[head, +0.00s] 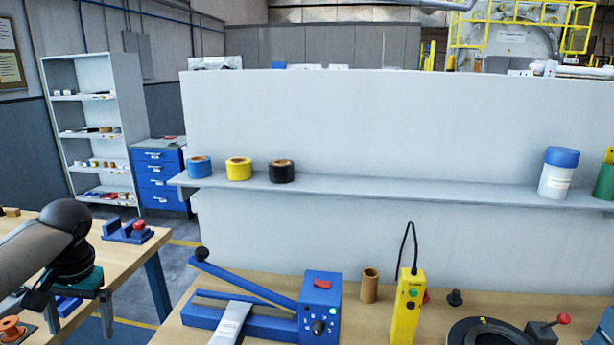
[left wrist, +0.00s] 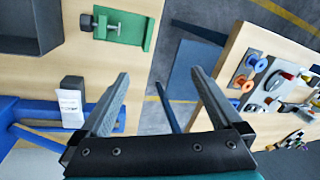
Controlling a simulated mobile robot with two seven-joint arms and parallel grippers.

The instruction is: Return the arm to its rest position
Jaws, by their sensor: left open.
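My left gripper (head: 82,318) hangs at the lower left of the head view, by the left bench (head: 128,250). My left arm comes in from the left edge and bends down at the wrist. In the left wrist view the two grey fingers of the left gripper (left wrist: 158,76) stand wide apart. Nothing is between them; the floor and bench edges show below. My right gripper is in neither view.
The main bench (head: 265,278) carries a blue lever tool (head: 245,308), a yellow pendant (head: 406,305) and a brown tube (head: 370,286). Tape rolls stand on the shelf (head: 400,186). A green clamp (left wrist: 122,28) shows in the wrist view. Floor (left wrist: 190,55) separates the benches.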

